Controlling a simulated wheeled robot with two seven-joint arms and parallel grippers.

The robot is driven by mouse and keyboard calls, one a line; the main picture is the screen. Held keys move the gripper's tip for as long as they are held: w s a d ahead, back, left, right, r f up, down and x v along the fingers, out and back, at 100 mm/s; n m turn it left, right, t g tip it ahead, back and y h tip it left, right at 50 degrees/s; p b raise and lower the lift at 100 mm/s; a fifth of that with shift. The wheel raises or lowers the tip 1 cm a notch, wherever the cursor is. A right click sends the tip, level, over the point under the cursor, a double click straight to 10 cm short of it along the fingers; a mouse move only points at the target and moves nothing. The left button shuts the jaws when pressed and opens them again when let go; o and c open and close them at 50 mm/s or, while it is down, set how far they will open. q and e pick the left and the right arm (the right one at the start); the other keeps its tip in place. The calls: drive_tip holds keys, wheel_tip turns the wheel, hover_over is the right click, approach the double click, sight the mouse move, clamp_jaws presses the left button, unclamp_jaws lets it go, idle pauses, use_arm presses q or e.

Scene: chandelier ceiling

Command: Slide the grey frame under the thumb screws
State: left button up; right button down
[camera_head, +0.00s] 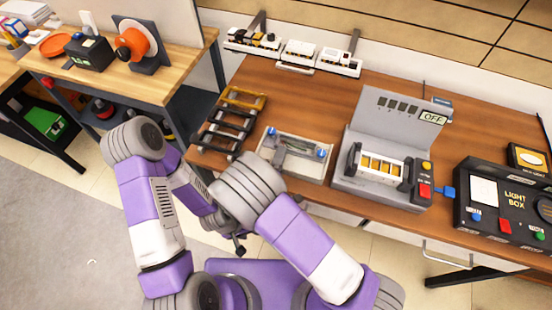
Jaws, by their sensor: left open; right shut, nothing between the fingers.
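A pale grey tray-like fixture (309,171) with two blue thumb screws (322,153) lies on the wooden bench. A rack at its left holds dark frames (225,128) and a yellow one (244,97); I cannot tell which is the grey frame. My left gripper (239,246) is low in front of the bench edge, small and partly hidden by my arms, open and away from the fixture.
A grey machine (395,133) marked OFF stands right of the fixture, then a black light box (510,205). Small white units (300,54) line the back. A side table (80,70) at the left holds an orange reel (135,45). My arms cover the bench's front left edge.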

drive_tip(key=s+a, duration=0.1)
drive_tip(key=a, duration=0.1)
drive_tip(key=s+a+b, duration=0.1)
drive_tip(key=shift+a+f+b, duration=0.15)
drive_tip(key=shift+a+b, duration=0.15)
drive_tip(key=shift+a, duration=0.05)
drive_tip(key=b+v, duration=0.2)
drive_tip(key=v, duration=0.8)
